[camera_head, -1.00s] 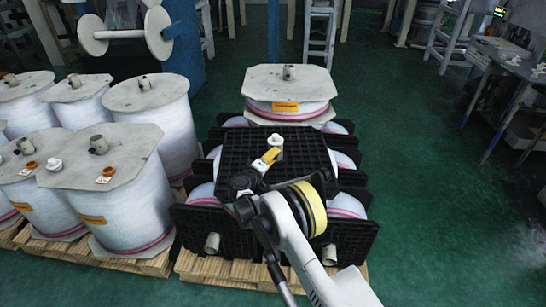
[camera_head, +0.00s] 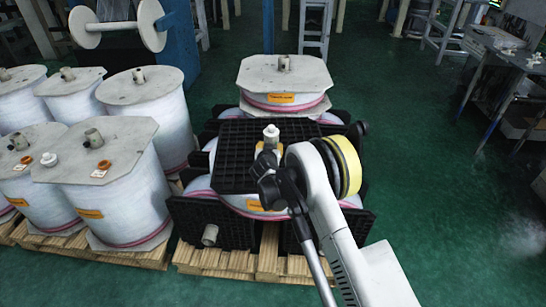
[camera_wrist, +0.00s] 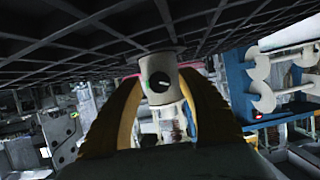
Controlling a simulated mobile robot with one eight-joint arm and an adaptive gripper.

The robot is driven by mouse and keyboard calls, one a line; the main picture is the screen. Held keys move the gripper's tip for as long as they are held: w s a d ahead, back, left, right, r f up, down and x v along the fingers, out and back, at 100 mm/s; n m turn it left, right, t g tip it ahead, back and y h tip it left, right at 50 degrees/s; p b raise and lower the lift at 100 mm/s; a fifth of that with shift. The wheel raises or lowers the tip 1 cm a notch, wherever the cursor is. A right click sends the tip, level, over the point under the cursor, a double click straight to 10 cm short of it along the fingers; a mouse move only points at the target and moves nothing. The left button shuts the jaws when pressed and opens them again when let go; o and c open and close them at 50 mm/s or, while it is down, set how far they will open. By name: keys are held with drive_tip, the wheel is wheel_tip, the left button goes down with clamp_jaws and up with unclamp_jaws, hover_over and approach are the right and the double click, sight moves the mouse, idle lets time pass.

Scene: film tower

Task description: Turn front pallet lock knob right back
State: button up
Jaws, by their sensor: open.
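A pale knob (camera_head: 271,134) stands up from the black grid pallet (camera_head: 235,160) on top of the front spools. In the wrist view it is a short pale cylinder (camera_wrist: 160,84) with a dark round mark, against the dark grid underside-like surface (camera_wrist: 75,45). My gripper (camera_head: 268,147) is at the knob in the head view. In the wrist view, the two yellow fingers of my open gripper (camera_wrist: 162,92) stand either side of the cylinder. I cannot tell whether either finger touches it. My arm hides the right part of the pallet.
Large wrapped spools (camera_head: 105,190) stand on wooden pallets at the left. Another spool (camera_head: 285,80) with a pale top stands behind the black pallet. A blue post (camera_head: 268,25) rises at the back. The green floor (camera_head: 440,200) at the right is clear.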

drive_tip(key=m+y, duration=0.2)
drive_tip(key=shift+d+m, duration=0.15)
drive_tip(key=shift+m, duration=0.55)
drive_tip(key=p+v, duration=0.3)
drive_tip(key=v, duration=0.7)
drive_tip(key=shift+s+p, duration=0.4)
